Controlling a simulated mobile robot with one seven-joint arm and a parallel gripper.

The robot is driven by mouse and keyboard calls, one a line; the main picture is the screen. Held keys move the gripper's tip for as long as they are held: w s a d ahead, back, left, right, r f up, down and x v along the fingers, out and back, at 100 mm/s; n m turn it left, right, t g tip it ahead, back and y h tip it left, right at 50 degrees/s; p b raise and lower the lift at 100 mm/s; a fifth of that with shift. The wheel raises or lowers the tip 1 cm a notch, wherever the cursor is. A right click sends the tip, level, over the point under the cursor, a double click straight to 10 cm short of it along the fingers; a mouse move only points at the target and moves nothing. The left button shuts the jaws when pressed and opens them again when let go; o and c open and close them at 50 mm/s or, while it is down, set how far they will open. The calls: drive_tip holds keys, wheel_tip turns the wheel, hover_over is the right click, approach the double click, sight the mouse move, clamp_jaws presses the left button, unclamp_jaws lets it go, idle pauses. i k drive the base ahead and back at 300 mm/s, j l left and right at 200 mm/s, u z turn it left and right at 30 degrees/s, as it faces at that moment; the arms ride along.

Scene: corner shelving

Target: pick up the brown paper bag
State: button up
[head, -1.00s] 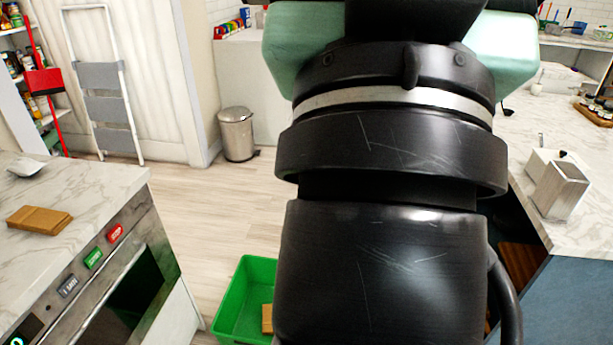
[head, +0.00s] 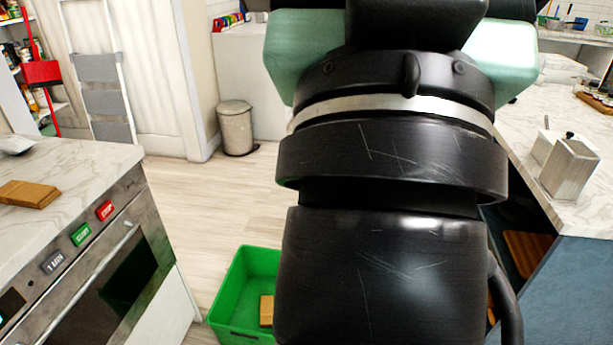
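A flat brown item (head: 28,194) lies on the marble-topped counter at the left; it could be the brown paper bag, folded. A second brown, box-like item (head: 267,310) sits inside the green bin (head: 226,318) on the floor, partly hidden behind my arm. I cannot tell for certain which is the paper bag. My black and pale green arm fills the middle of the view. My gripper is out of view, so its opening and contents do not show.
An oven front with buttons (head: 95,258) is under the left counter (head: 95,165). A metal trash can (head: 236,128) and a step ladder (head: 103,85) stand further back. Grinder-like objects (head: 569,168) stand on the right counter (head: 525,130).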

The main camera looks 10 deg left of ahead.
sight(23, 193)
drive_tip(key=i+j+u, duration=0.1)
drive_tip(key=j+u, duration=0.15)
drive_tip(key=i+j+u, duration=0.1)
drive_tip(key=j+u, duration=0.15)
drive_tip(key=j, duration=0.2)
drive_tip(key=i+j+u, duration=0.15)
drive_tip(key=j+u, duration=0.15)
drive_tip(key=i+j+u, duration=0.35)
drive_tip(key=i, duration=0.35)
drive_tip(key=j, duration=0.1)
